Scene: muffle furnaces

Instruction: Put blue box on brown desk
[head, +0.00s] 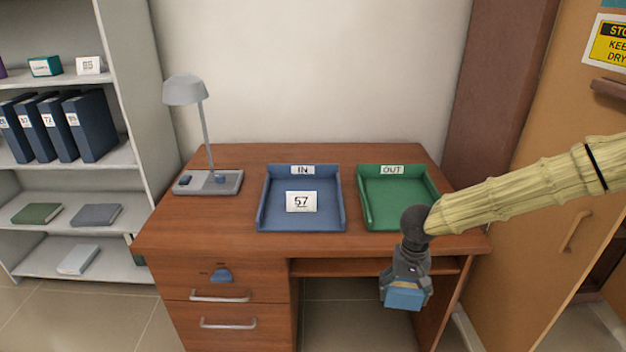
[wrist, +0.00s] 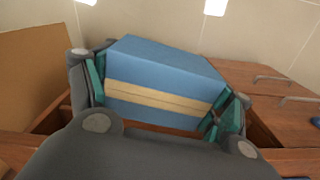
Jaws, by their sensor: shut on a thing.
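The blue box (head: 404,297) is held in my gripper (head: 405,281) in front of the brown desk (head: 230,237), near its right end and below the level of its top. In the wrist view, the blue box (wrist: 165,72) has a tan band across it and sits between both fingers of my gripper (wrist: 160,100), which touch its sides. The brown desk also shows in the wrist view (wrist: 265,82), with its drawer handles at the right.
The desk top bears a grey lamp (head: 186,92), a blue IN tray (head: 263,211) with a 57 card (head: 301,202), and a green OUT tray (head: 366,205). A grey shelf (head: 124,75) stands left. A tan cabinet (head: 560,110) stands right. The desk's front left top is clear.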

